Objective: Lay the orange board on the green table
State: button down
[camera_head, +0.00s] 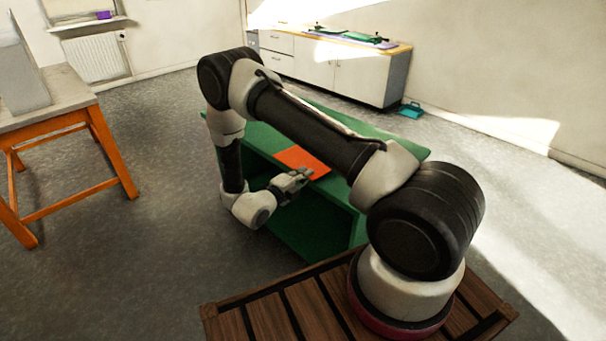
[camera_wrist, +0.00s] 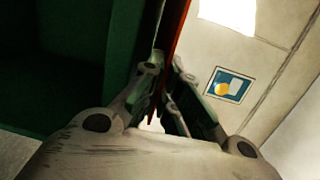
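The orange board (camera_head: 305,161) is flat over the front part of the green table's top (camera_head: 376,147). I cannot tell whether it rests on the top or hovers slightly above it. My gripper (camera_head: 300,176) is at the board's near edge, just in front of the table. In the wrist view the board (camera_wrist: 178,28) shows edge-on as a thin red strip between the fingers (camera_wrist: 165,75), which appear closed on it. The green table (camera_wrist: 75,50) fills the left of that view. My arm hides part of the tabletop in the head view.
An orange-legged table (camera_head: 65,108) with a grey top stands at the left. A white cabinet (camera_head: 340,75) with a green item (camera_head: 350,36) stands along the back wall. A teal object (camera_head: 411,109) lies on the floor beside it. A picture (camera_wrist: 229,85) shows in the wrist view.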

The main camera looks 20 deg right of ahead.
jog(key=c, duration=1)
grip_release()
jog(key=shift+o, duration=1)
jog(key=shift+f, duration=0.15)
jog(key=shift+f, duration=1.4)
jog(key=w+v, duration=0.1)
jog(key=v, duration=0.8)
jog(key=shift+a+f, duration=0.25)
jog(key=shift+f, duration=0.05)
jog(key=shift+a+r, duration=0.1)
